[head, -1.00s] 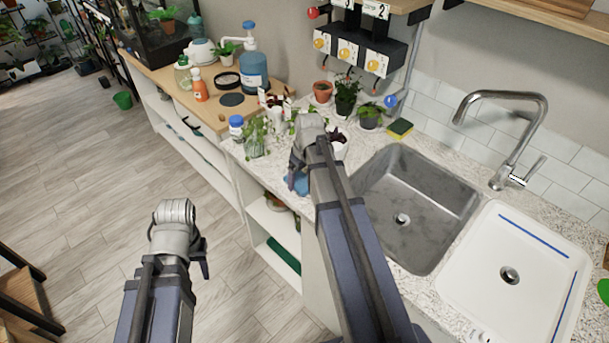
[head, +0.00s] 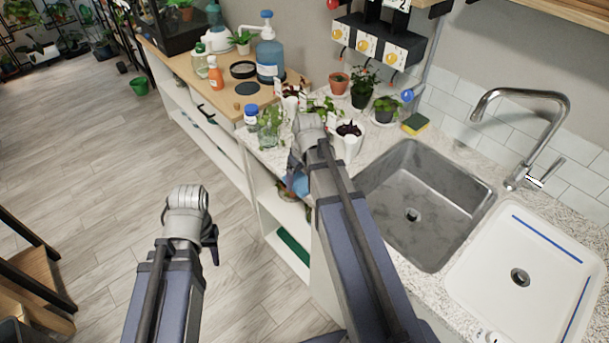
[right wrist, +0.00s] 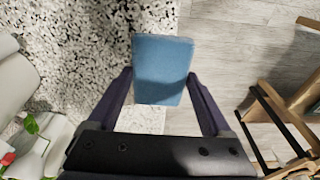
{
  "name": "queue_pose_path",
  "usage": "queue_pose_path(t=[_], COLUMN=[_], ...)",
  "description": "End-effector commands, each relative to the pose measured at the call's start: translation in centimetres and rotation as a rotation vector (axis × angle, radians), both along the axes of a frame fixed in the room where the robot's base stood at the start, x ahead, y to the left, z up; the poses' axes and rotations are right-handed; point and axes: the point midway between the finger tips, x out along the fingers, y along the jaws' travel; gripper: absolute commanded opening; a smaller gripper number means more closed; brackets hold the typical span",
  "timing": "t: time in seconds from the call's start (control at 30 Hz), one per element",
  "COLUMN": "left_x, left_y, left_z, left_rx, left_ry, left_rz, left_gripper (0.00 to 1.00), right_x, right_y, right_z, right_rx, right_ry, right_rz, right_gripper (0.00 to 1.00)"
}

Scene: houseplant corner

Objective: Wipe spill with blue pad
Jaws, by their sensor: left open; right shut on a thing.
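The blue pad (right wrist: 162,70) is between the two fingertips of my right gripper (right wrist: 160,84), which is shut on it. In the head view the pad (head: 296,184) shows as a small blue patch below the right gripper (head: 294,165), at the counter's front edge. In the right wrist view it overlaps that edge, with floor to its right; I cannot tell whether it touches the counter. My left gripper (head: 212,243) is open and empty over the floor. I see no clear spill; my right arm hides part of the counter.
Potted plants and a white pot (head: 347,141) stand on the speckled counter close to my right gripper. A steel sink (head: 440,195), a faucet (head: 520,105) and a white drainboard (head: 500,275) lie to the right. A yellow-green sponge (head: 415,123) sits behind the sink.

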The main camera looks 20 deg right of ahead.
Motion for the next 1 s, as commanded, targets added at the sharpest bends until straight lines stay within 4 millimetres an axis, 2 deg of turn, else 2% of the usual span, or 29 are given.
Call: queue_pose_path(t=[0.37, 0.9, 1.0], left_x=[0.0, 0.0, 0.0], left_y=[0.0, 0.0, 0.0], left_z=[0.7, 5.8, 6.2], left_rx=[0.000, 0.000, 0.000], left_ry=[0.000, 0.000, 0.000], left_rz=[0.000, 0.000, 0.000], left_gripper=[0.45, 0.45, 0.45], right_x=[0.1, 0.1, 0.1], right_y=[-0.1, -0.1, -0.1], right_z=[0.7, 5.9, 6.2], right_rx=[-0.001, -0.002, -0.002], right_ry=[-0.001, -0.002, -0.002], right_rz=[-0.001, -0.001, -0.001], right_gripper=[0.39, 0.39, 0.39])
